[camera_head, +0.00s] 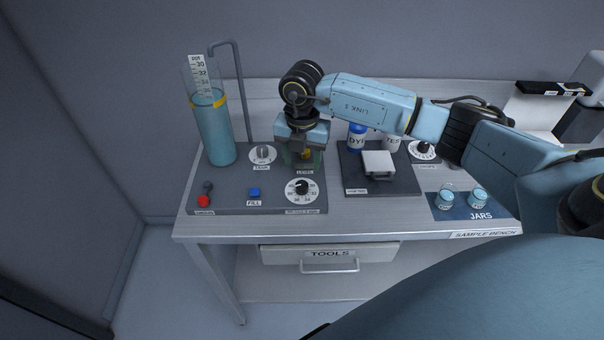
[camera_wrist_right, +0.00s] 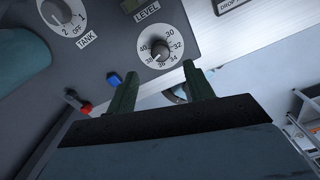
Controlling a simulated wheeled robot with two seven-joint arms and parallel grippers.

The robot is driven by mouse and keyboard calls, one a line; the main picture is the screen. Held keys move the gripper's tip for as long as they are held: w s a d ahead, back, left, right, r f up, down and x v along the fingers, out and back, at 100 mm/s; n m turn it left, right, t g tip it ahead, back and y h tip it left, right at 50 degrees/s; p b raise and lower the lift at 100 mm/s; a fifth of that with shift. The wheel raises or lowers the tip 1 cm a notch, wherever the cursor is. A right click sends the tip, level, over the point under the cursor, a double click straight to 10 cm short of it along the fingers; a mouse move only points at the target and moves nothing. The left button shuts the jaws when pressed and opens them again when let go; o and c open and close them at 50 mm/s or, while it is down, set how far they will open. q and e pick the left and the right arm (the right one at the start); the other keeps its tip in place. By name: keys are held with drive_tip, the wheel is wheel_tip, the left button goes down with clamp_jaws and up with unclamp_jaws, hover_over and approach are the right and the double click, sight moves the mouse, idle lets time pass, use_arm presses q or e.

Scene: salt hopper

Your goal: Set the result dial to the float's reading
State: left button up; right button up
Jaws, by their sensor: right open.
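The tall cylinder (camera_head: 215,135) of blue liquid stands at the panel's back left, with a yellow band, apparently the float (camera_head: 220,101), at the liquid's top. The scale (camera_head: 199,72) behind shows 30 and 32; lower marks are too small to read. The result dial (camera_head: 301,190), a black knob on a white numbered face, is at the panel's front right. In the wrist view the dial (camera_wrist_right: 160,50) has its pointer toward about 36–38. My right gripper (camera_head: 302,158) is open and empty above the panel, behind the dial in the head view; its fingertips (camera_wrist_right: 159,72) are apart from the knob. My left gripper is out of view.
The tank knob (camera_head: 263,154), blue fill button (camera_head: 254,192) and red button (camera_head: 203,201) share the panel. A dark tray (camera_head: 380,186) with a white block and bottles stands right. Two jars (camera_head: 462,197) sit farther right. My right arm crosses above the bench.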

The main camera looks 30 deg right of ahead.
wheel_tip(320, 180, up, 6)
drive_tip(key=shift+f, duration=0.1)
idle(0.5)
